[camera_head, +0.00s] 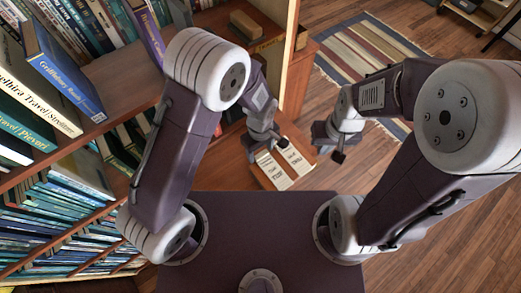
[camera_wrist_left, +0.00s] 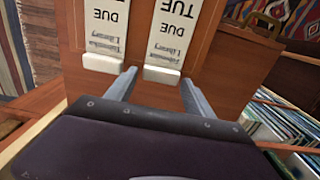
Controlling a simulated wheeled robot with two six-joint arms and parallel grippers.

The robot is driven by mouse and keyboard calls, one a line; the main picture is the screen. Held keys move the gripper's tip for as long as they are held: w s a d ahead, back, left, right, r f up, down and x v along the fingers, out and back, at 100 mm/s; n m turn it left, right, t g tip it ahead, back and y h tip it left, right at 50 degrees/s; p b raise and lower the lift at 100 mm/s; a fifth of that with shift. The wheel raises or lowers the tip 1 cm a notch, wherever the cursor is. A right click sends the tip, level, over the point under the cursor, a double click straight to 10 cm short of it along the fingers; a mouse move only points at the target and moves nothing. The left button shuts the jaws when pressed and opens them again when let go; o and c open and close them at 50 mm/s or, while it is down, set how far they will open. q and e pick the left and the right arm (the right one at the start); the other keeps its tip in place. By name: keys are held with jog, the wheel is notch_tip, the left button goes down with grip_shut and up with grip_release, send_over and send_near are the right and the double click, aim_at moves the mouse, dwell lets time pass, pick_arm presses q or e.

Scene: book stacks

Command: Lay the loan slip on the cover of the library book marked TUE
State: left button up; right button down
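Two white printed strips lie side by side on a brown wooden-looking surface (camera_head: 266,183). One strip (camera_head: 273,171) reads DUE TUE; in the left wrist view it is the right one (camera_wrist_left: 171,35). The other strip (camera_head: 294,159) reads DUE, with the rest cut off in the left wrist view (camera_wrist_left: 105,28). I cannot tell a separate loan slip from the book's label.
Shelves packed with books (camera_head: 60,220) fill the left side, with a blue book (camera_head: 62,75) near my left arm. A wooden cabinet (camera_head: 297,75) stands behind. A striped rug (camera_head: 365,50) lies on the open wood floor at the right.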

pick_arm(q)
jog(key=shift+s+a, duration=0.1)
jog(key=shift+a, duration=0.25)
jog(key=shift+r, duration=0.15)
pick_arm(e)
jog(key=shift+s+a+r, duration=0.1)
jog(key=shift+a+r, duration=0.1)
jog(key=shift+a, duration=0.2)
pick_arm(q)
jog(key=shift+d+r, duration=0.1)
jog(key=shift+r, duration=0.1)
notch_tip(320, 180, up, 12)
jog(key=b, duration=0.2)
jog(key=shift+f+b, duration=0.2)
jog(key=shift+b, duration=0.15)
pick_arm(e)
jog(key=f, duration=0.3)
jog(key=shift+d, duration=0.2)
